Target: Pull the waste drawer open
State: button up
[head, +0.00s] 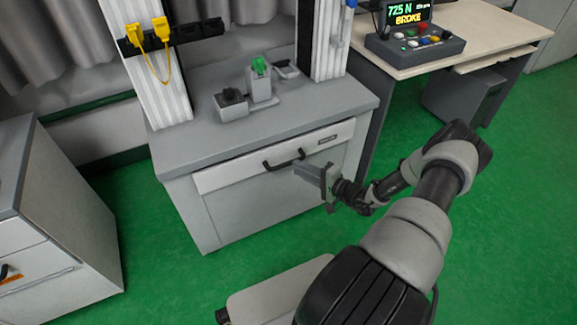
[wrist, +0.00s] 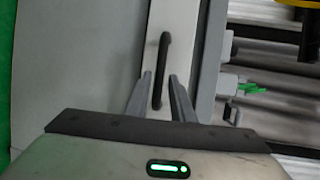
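The drawer (head: 235,172) is a pale front under the grey worktop, with a black bar handle (head: 284,160) and a small dark label whose text I cannot read. The front sits close to the cabinet, and I see no drawer inside. My gripper (head: 308,173) is in front of the drawer, just right of and below the handle in the head view. In the wrist view the handle (wrist: 163,62) runs upright, and its lower end shows between the two spread fingers of my gripper (wrist: 160,78). The fingers are open, and I see no contact with the handle.
A small device with a green part (head: 260,68) and a grey block (head: 231,104) stand on the worktop (head: 190,143). Another cabinet (head: 60,225) is at left. A desk (head: 475,35) with a control box (head: 415,42) is at right.

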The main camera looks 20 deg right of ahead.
aim_at(289, 163)
jog(key=b+x, duration=0.1)
jog(key=x, duration=0.5)
grip_shut()
